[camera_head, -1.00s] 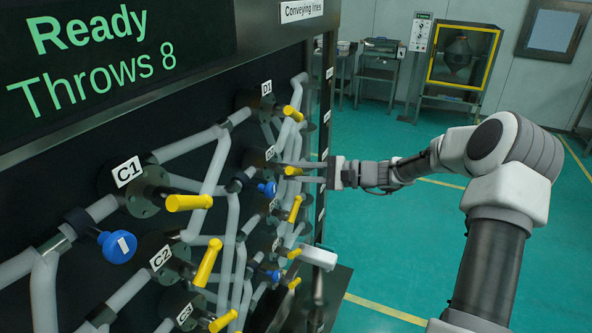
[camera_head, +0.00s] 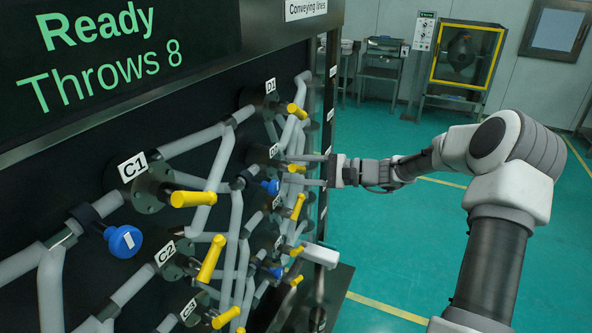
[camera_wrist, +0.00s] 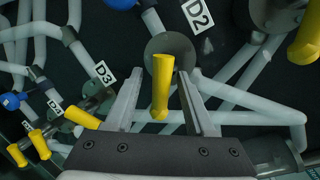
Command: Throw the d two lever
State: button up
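The D2 lever is a yellow handle on a round grey hub on the dark panel. In the wrist view the D2 lever (camera_wrist: 161,88) hangs below its hub beside the D2 label (camera_wrist: 197,12). My gripper (camera_wrist: 158,98) is open, with one finger on each side of the handle and visible gaps at both sides. In the head view my gripper (camera_head: 299,170) reaches the panel from the right, with the yellow D2 handle (camera_head: 294,168) between its fingers. The D2 label is partly legible there.
Other yellow levers are close by: D1 (camera_head: 296,111) above, D3 (camera_wrist: 82,118) below, and C1 (camera_head: 192,199). A blue knob (camera_head: 269,187) sits just below D2. Pale pipes cross the panel. The screen (camera_head: 110,60) reads "Ready, Throws 8". Open green floor lies right.

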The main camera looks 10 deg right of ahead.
jog(key=shift+d, duration=0.1)
jog(key=b+v, duration=0.2)
jog(key=v, duration=1.5)
jog(key=shift+s+b, duration=0.15)
jog(key=shift+b, duration=0.25)
